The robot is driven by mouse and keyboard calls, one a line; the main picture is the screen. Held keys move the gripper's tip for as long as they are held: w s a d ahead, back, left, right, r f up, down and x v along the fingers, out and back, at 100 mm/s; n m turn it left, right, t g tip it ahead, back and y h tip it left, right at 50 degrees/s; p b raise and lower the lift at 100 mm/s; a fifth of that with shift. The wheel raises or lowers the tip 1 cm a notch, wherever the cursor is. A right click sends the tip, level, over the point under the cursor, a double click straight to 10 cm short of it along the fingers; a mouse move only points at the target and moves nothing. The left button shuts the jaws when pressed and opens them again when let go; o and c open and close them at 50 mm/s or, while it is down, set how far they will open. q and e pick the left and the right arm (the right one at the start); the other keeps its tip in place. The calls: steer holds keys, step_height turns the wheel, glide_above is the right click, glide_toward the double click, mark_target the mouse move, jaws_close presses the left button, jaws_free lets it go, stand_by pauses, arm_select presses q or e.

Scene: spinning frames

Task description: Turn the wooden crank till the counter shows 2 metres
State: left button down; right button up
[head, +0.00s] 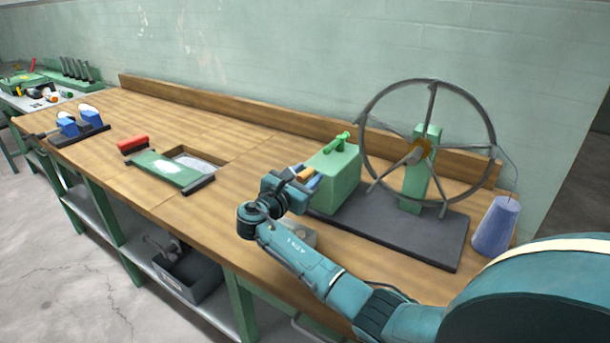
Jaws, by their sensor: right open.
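A green box-shaped housing (338,178) stands on a dark base plate (430,240) beside a large grey spoked wheel (432,86) on a green post. A small light-brown wooden piece, apparently the crank handle (304,172), shows at the left side of the housing. My right gripper (306,180) is open at this piece, its blue fingers close around or beside it; I cannot tell whether they touch it. The rest of the crank is hidden behind the gripper. I cannot make out a counter reading. My left gripper is not in view.
A blue-grey cone of thread (496,228) stands right of the base plate. A grey bin (188,278) sits on the shelf below.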

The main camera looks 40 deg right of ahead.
jaws_close()
stand_by(0.4)
